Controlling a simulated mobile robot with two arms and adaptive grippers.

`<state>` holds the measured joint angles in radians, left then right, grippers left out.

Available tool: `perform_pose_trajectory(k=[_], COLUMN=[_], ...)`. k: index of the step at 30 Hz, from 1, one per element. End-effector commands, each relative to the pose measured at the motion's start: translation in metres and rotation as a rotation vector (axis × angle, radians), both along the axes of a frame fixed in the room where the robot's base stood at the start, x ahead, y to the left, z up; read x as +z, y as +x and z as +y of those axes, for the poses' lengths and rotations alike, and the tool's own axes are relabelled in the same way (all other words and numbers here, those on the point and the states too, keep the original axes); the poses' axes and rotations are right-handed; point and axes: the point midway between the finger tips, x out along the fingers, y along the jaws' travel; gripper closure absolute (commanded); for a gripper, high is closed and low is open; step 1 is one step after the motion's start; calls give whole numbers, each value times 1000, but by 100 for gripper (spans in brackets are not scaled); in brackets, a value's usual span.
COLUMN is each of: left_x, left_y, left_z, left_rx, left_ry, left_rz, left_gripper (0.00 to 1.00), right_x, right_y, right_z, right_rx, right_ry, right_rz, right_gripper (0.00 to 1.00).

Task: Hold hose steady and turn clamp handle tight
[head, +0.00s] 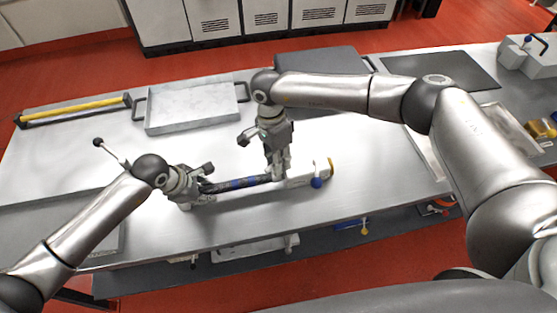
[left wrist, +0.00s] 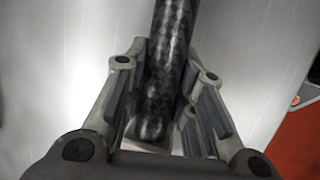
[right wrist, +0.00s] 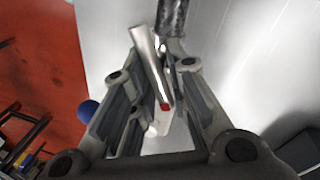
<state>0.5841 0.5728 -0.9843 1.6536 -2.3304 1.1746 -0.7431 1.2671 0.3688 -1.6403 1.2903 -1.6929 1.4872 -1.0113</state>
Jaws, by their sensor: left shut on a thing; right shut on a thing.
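The dark braided hose (head: 238,184) lies along the table front between my two grippers. My left gripper (head: 203,189) is shut on its left part; in the left wrist view the hose (left wrist: 168,70) runs between the fingers. My right gripper (head: 279,176) points down at the hose's right end, by a pale clamp block (head: 300,178) with a blue knob (head: 317,183). In the right wrist view, a metal clamp handle (right wrist: 150,65) with a red mark lies between its fingers, and it is shut on this handle. The fingers partly hide the handle and hose end.
A grey metal tray (head: 194,124) stands behind the hose, with a yellow-and-black bar (head: 75,110) to its left. A thin rod with a dark ball (head: 98,143) rises near my left wrist. Dark flat panels lie further back. The table front right of the clamp is clear.

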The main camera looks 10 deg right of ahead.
Motion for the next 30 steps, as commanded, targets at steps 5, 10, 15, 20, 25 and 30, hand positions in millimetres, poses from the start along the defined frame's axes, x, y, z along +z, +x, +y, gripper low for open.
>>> perform_pose_trajectory(k=[5, 10, 15, 20, 25, 30], left_x=[-9, -9, -9, -9, -9, -9], left_y=[-5, -5, -5, -5, -5, -5], left_z=[7, 7, 7, 7, 7, 7], left_rx=[4, 4, 4, 4, 4, 4], left_ry=[19, 19, 19, 19, 19, 19], left_rz=[17, 17, 17, 17, 17, 17], left_gripper=[100, 100, 100, 100, 100, 100], right_x=[-4, -4, -4, -4, -4, -4], right_y=[-2, -3, -3, -3, -3, -3], right_z=[-5, -6, -6, -5, -5, -5], right_rx=[-22, -36, -53, -67, -84, -100], right_ry=[-14, -13, -14, -13, -13, -13], right_rz=[9, 9, 9, 9, 9, 9], right_gripper=[100, 100, 100, 100, 100, 100])
